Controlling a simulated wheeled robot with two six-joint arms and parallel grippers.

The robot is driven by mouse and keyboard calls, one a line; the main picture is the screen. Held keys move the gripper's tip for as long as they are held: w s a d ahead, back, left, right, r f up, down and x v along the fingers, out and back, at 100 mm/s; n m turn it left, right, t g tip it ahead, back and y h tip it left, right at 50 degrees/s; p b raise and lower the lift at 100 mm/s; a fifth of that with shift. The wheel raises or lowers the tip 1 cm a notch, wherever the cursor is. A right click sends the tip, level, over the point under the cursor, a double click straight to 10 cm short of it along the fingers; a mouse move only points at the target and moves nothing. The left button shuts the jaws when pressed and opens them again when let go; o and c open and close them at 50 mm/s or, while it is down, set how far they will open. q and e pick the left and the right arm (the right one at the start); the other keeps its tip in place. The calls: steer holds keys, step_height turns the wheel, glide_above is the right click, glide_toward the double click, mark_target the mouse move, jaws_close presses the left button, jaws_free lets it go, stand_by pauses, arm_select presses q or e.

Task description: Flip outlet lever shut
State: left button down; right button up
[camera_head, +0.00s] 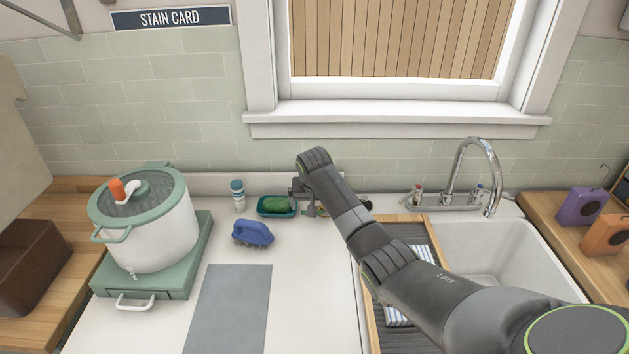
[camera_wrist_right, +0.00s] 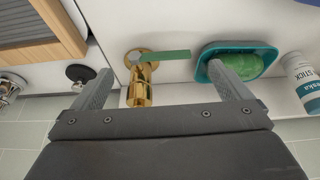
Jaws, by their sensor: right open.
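The outlet is a brass fitting (camera_wrist_right: 139,90) in the right wrist view, with a flat green lever (camera_wrist_right: 172,56) reaching out sideways from its top toward the soap dish. My right gripper (camera_wrist_right: 160,72) is open, with one finger on each side of the fitting. Its right finger is close to the soap dish; I cannot tell whether it touches. In the head view my right gripper (camera_head: 307,205) is down at the back of the counter, and my own arm hides most of the fitting. My left gripper is out of view.
A teal soap dish (camera_head: 266,212) with green soap, a blue brush (camera_head: 252,234) and a small bottle (camera_head: 238,196) stand left of my right gripper. A lidded white pot (camera_head: 160,238) is farther left. The sink (camera_head: 480,245) and faucet (camera_head: 490,170) are right.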

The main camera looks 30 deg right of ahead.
steer(key=b+v, duration=0.1)
steer(key=v, duration=1.1)
steer(key=shift+r+b, duration=0.2)
steer(key=shift+b, duration=0.2)
